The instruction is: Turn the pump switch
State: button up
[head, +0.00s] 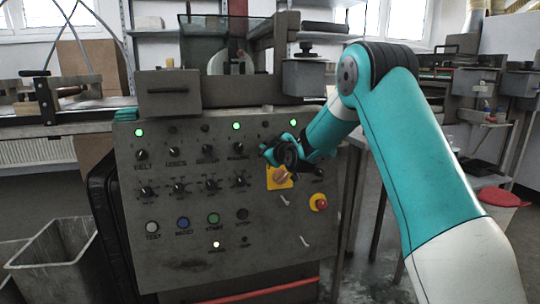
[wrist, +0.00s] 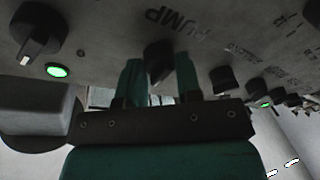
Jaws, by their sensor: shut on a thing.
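The pump switch (wrist: 158,57) is a small dark knob on the grey control panel (head: 190,250). In the wrist view its PUMP label shows upside down beside it. My gripper (wrist: 158,70) has its two green fingers on either side of the knob and is shut on it. In the head view my gripper (head: 283,152) is at the panel's upper right, and its body hides the pump switch there.
A yellow plate with an orange knob (head: 279,177) sits just below my gripper. A red emergency stop (head: 319,202) is lower right. Rows of black knobs (head: 180,187) and green lamps (head: 236,126) are to the left. A grey bin (head: 50,250) stands lower left.

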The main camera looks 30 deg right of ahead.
jog(key=n+b, duration=0.1)
jog(key=n, duration=0.2)
jog(key=n+b, duration=0.2)
jog(key=n, duration=0.1)
jog(key=shift+g+y, duration=0.3)
jog(key=shift+g, duration=0.1)
jog(key=shift+r+n, duration=0.1)
jog(key=shift+n, duration=0.2)
jog(key=o, duration=0.9)
jog(key=s+r, duration=0.1)
jog(key=s, duration=0.4)
jog(key=s+a, duration=0.1)
jog(key=s, duration=0.5)
jog(key=s+r, duration=0.1)
jog(key=s, duration=0.5)
jog(key=shift+a+r+p, duration=0.2)
jog(key=shift+r+p, duration=0.15)
jog(key=shift+p, duration=0.05)
